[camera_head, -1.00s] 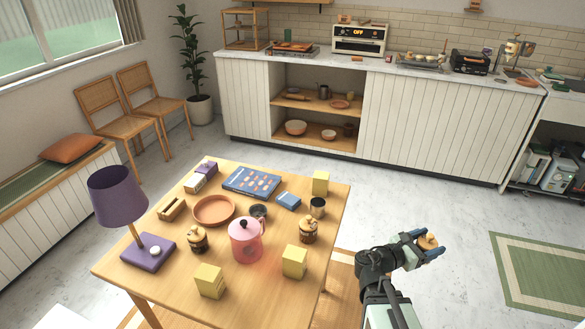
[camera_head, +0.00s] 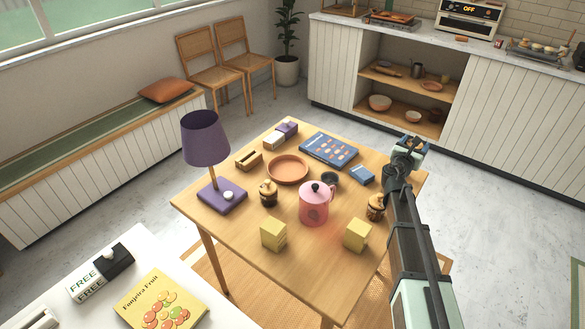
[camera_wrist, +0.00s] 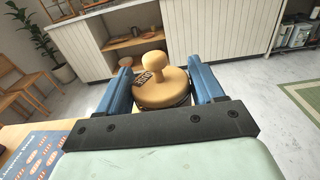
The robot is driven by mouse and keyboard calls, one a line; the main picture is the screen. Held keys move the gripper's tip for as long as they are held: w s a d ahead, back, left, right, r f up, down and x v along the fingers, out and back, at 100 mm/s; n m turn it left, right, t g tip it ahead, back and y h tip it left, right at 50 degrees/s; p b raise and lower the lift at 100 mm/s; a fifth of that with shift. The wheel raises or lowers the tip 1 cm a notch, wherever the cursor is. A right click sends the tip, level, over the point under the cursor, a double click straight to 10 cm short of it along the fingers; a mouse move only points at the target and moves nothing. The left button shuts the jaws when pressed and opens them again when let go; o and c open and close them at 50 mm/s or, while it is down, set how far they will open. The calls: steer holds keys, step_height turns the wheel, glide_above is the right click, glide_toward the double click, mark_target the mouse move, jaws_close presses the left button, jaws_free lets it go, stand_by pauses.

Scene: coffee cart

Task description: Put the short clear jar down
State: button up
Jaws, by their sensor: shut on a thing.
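In the wrist view, my gripper (camera_wrist: 160,72) is shut on a jar (camera_wrist: 162,88) between its blue fingers. The jar has a tan lid with a round knob and a small dark label; most of its body is hidden below the lid. In the head view, my arm reaches over the right side of the wooden table (camera_head: 228,237), with the wrist (camera_head: 408,148) near its far right corner. The fingers and the held jar cannot be made out there.
Bare wood shows at the front left.

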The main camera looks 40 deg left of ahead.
steer(key=a+r+n+g+y, duration=0.35)
steer(key=a+n+y, duration=0.3)
steer(key=a, duration=0.85)
steer(key=a+r+n+g+y, duration=0.2)
steer(key=a+n+g+y, duration=0.45)
steer(key=a, duration=0.95)
steer(key=n+g+y, duration=0.2)
steer(key=n+g, duration=1)
steer(key=g, duration=0.6)
glide_above(292, 166)
step_height(292, 166, down, 7)
steer(key=shift+a+f, duration=0.15)
steer(key=shift+f, duration=4.35)
steer(key=shift+f, duration=0.1)
steer(key=o, duration=1.2)
